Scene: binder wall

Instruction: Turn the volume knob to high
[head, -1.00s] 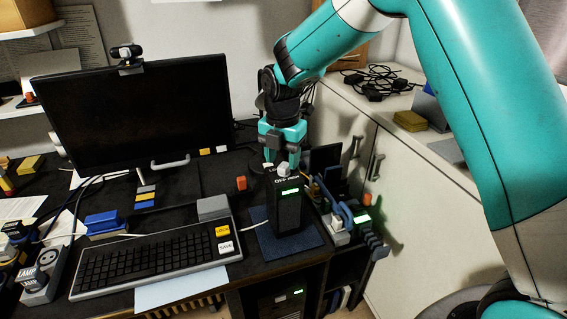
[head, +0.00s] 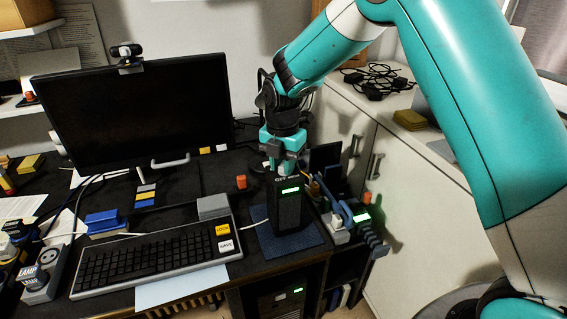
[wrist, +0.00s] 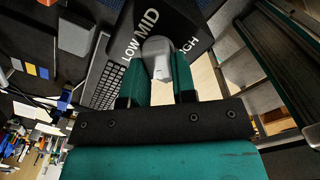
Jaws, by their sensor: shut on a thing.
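A black box (head: 289,212) with a small lit green display stands upright on a blue mat (head: 312,236) at the desk's right front. Its top face (wrist: 143,17) shows in the wrist view with the words LOW, MID and a partly covered HIGH. My gripper (wrist: 163,72) is shut on the knob, one finger on each side. In the head view my gripper (head: 285,168) sits over the box top and hides most of the knob. I cannot tell the knob's exact setting.
A keyboard (head: 150,255) with a grey block behind it lies left of the box. A monitor (head: 140,110) stands behind. Blue-handled items and a second green-lit device (head: 361,217) crowd the right side. A white cabinet (head: 425,190) is further right.

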